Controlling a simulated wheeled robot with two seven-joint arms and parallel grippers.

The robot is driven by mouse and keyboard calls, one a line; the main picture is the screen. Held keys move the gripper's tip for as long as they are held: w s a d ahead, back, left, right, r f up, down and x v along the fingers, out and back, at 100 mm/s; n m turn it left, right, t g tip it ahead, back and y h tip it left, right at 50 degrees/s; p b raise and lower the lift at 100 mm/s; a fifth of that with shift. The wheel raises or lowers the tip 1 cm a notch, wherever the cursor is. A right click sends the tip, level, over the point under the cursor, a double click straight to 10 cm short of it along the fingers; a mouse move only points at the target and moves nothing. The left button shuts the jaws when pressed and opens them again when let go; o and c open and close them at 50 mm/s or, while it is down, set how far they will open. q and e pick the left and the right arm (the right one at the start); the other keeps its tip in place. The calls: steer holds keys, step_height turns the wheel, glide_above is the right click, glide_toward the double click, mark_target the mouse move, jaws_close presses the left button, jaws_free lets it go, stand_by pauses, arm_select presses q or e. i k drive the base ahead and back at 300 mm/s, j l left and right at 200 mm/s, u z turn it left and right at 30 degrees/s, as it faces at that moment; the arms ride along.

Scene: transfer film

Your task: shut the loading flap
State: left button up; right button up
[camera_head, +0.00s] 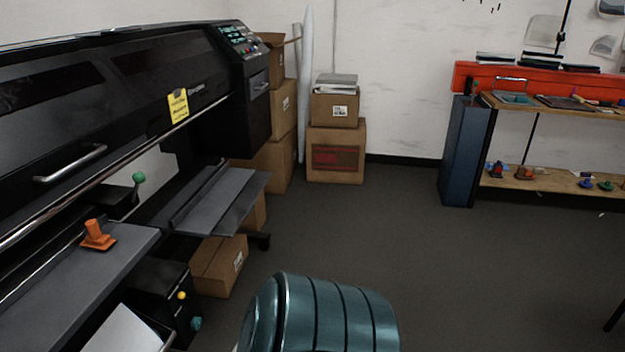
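A large black printer (150,75) fills the left side. Its long black front cover (125,110) has a silver handle (70,163), a yellow label (178,106) and a silver bar along its lower edge. Below it, a grey hinged-looking panel (222,200) sticks out, roughly level, and a grey shelf (75,270) lies nearer. I cannot tell for certain which of these is the loading flap. A green-knobbed lever (138,178) stands between the cover and the shelf. Neither of my grippers is in view.
An orange tool (97,236) sits on the grey shelf. Cardboard boxes (336,152) stand by the back wall, and another box (219,265) lies under the printer. A wooden workbench (550,180) is at right.

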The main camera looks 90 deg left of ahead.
mark_target(230, 221)
steer(key=u, duration=3.5)
steer(key=i+l+z, duration=0.1)
steer(key=i+l, duration=0.2)
steer(key=l, duration=0.25)
steer(key=i+l+z, duration=0.1)
steer(key=i+l, duration=0.2)
steer(key=l, duration=0.2)
steer(key=i+l+z, duration=0.15)
steer(key=i+l, duration=0.2)
steer(key=l, duration=0.1)
